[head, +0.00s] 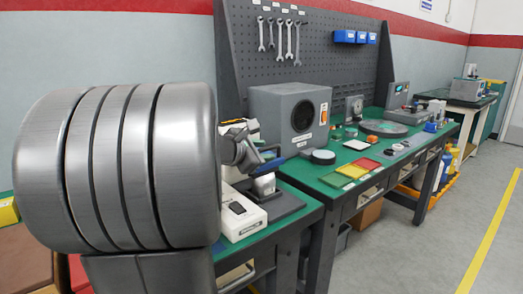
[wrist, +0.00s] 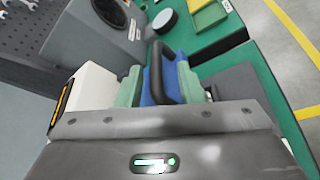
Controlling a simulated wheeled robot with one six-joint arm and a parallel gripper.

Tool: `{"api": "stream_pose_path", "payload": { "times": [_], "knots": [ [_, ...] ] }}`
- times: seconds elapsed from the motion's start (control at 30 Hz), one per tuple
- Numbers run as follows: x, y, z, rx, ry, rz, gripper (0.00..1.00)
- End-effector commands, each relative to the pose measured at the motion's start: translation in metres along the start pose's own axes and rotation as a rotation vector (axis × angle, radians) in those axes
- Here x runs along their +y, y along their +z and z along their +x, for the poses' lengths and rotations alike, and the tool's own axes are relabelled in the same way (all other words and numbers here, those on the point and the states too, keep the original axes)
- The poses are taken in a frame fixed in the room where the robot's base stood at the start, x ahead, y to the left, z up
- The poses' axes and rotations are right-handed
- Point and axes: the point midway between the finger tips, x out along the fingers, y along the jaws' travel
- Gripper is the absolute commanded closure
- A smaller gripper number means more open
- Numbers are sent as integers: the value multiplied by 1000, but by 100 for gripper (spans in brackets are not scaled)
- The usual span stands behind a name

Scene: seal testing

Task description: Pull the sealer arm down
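The sealer (head: 241,215) is a white bench machine at the near end of the green bench in the head view. Its arm has a blue part (head: 269,166), which looks raised above the base. In the wrist view the blue part (wrist: 150,99) and a black bar (wrist: 156,72) lie between the green fingertips of my gripper (wrist: 158,86). The fingertips stand apart, one on each side of the bar, and I see no clear pinch on it. My grey arm hides part of the sealer in the head view.
A grey box with a round black opening (head: 289,108) stands behind the sealer. Red, yellow and green trays (head: 352,171) lie to the right on the bench. A dark pegboard (head: 330,60) with wrenches rises behind. The floor at right is clear.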

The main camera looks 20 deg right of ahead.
Motion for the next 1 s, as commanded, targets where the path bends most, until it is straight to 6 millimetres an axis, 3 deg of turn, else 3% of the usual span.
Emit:
{"api": "stream_pose_path", "payload": {
  "times": [0.37,1.0],
  "knots": [
    [2,2,-7,-1,5,1,66],
    [3,1,-114,2,7,-1,66]
  ]
}}
